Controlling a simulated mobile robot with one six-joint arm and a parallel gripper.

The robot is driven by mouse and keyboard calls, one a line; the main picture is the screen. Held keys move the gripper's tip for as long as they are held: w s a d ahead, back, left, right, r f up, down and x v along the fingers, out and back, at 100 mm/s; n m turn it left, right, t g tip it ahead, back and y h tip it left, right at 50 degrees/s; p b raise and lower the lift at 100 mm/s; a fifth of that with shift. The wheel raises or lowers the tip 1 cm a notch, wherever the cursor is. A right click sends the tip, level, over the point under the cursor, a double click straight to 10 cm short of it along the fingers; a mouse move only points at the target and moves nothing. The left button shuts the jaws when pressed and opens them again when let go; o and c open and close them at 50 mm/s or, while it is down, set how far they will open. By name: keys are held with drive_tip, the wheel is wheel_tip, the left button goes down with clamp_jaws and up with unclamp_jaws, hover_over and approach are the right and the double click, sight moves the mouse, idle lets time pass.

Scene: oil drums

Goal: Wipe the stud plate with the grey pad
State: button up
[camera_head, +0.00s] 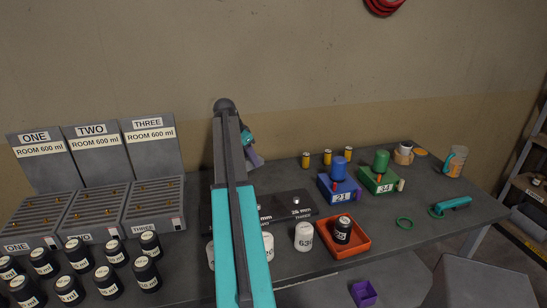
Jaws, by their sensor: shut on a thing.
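My gripper (251,150) is above and behind the plate, near the wall, partly hidden by my arm. It is shut on a small grey-purple piece (256,160), which appears to be the grey pad. The piece is apart from the plate in the picture; its exact height is hard to tell.
Right of the plate stand a blue box (339,190), a green box (377,181) and an orange tray (336,248) holding a black canister (342,230). A white canister (304,237) stands in front. Slotted racks (155,205) and several black canisters (147,275) fill the left.

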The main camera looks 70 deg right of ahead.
drive_tip(key=w+a+n+t, duration=0.1)
drive_tip(key=w+a+n, duration=0.2)
drive_tip(key=w+a, duration=0.4)
drive_tip(key=w+a+n+t, duration=0.2)
drive_tip(key=w+a+n, duration=0.2)
drive_tip(key=w+a, duration=0.4)
drive_tip(key=w+a+n+t+b, duration=0.1)
drive_tip(key=w+a+n, duration=0.3)
drive_tip(key=a, duration=1.3)
drive_tip(key=shift+w+a+r, duration=0.15)
drive_tip(key=shift+w+r, duration=0.05)
drive_tip(key=shift+w, duration=0.75)
drive_tip(key=shift+w+a+r, duration=0.1)
drive_tip(key=shift+w+r, duration=0.1)
drive_tip(key=shift+w, duration=0.75)
drive_tip(key=w+a+n+t+y+b, duration=0.1)
drive_tip(key=a+n, duration=1.1)
drive_tip(key=a, duration=2.6)
drive_tip(key=w+t+y, duration=0.1)
drive_tip(key=w+y, duration=0.1)
drive_tip(key=y, duration=0.1)
drive_tip(key=shift+a+r, duration=0.15)
drive_tip(key=shift+r, duration=0.2)
drive_tip(key=shift+d+t, duration=0.2)
drive_tip(key=shift+t, duration=0.1)
